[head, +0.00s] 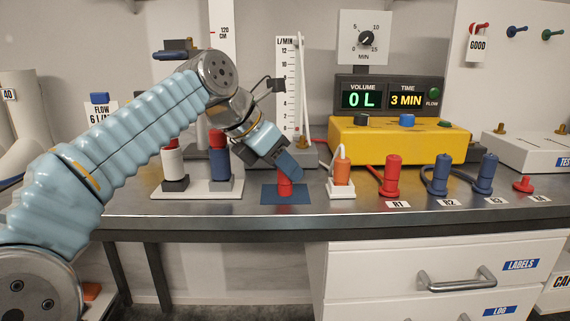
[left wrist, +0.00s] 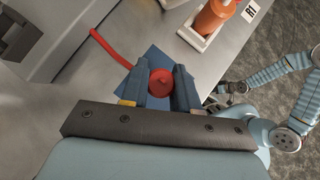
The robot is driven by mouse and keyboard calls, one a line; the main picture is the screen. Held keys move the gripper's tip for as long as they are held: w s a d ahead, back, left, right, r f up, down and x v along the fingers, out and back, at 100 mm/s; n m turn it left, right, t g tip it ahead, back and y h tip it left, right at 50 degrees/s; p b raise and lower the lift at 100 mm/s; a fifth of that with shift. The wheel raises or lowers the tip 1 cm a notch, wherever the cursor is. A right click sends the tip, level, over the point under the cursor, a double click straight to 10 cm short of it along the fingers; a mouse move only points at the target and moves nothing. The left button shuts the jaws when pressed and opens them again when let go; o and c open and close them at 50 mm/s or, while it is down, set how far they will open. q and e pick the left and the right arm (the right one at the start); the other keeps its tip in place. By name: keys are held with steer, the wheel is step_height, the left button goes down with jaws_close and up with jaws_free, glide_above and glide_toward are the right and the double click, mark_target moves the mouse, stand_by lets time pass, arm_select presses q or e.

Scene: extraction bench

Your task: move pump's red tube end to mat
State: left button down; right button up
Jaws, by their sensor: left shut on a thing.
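The red tube end (head: 285,188) stands upright on or just over the blue mat (head: 270,195) at the bench's front. My left gripper (head: 287,165) reaches down over it and is shut on it. In the left wrist view the round red tube end (left wrist: 160,82) sits between the two fingers of my left gripper (left wrist: 161,88). The mat (left wrist: 152,56) lies beneath, and a red tube (left wrist: 108,48) runs off to the upper left. Whether the tube end touches the mat is hard to tell.
An orange bottle (head: 343,173) in a white holder stands just right of the mat. A white stand (head: 197,190) with red and blue capped bottles is at left. The yellow unit (head: 398,142) is behind. Red and blue fittings stand farther right. My right arm (left wrist: 270,75) shows in the wrist view.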

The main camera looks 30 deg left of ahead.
arm_select(q)
steer(key=c, duration=0.8)
jaws_free()
steer(key=shift+o, duration=0.2)
steer(key=p+v, duration=0.3)
steer(key=v, duration=1)
steer(key=shift+s+r+p, duration=0.25)
steer(key=shift+s+p, duration=0.05)
steer(key=shift+a, duration=0.1)
